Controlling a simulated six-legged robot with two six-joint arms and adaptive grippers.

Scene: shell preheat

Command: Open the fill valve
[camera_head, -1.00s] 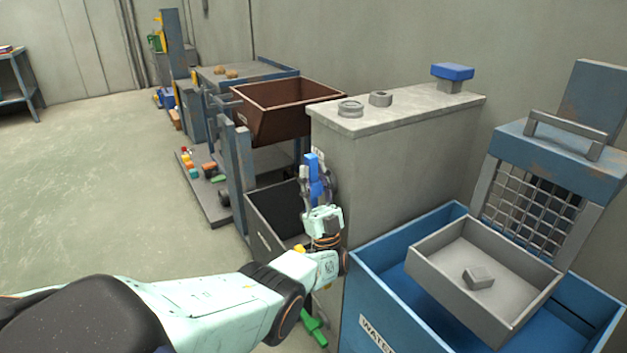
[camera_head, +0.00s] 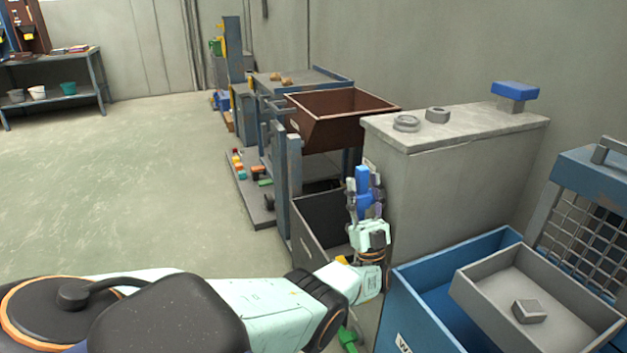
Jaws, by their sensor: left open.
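My left gripper (camera_head: 365,205) is open, fingers pointing up, in front of the left end of the grey cabinet. An upright blue part (camera_head: 362,178) shows at its fingers; I cannot tell whether it lies between them or behind, or whether they touch. A green handle-like part (camera_head: 347,339) shows low down, below my left wrist and partly hidden by my arm. I cannot tell which of these, if either, is the fill valve. My right gripper is not in view.
The grey cabinet (camera_head: 460,175) carries a blue-topped knob (camera_head: 515,91) and two rings. A blue bin (camera_head: 420,303) with a grey tray (camera_head: 480,289) stands at right. A brown bin (camera_head: 335,125) and dark bin (camera_head: 310,220) lie behind my gripper. The left floor is clear.

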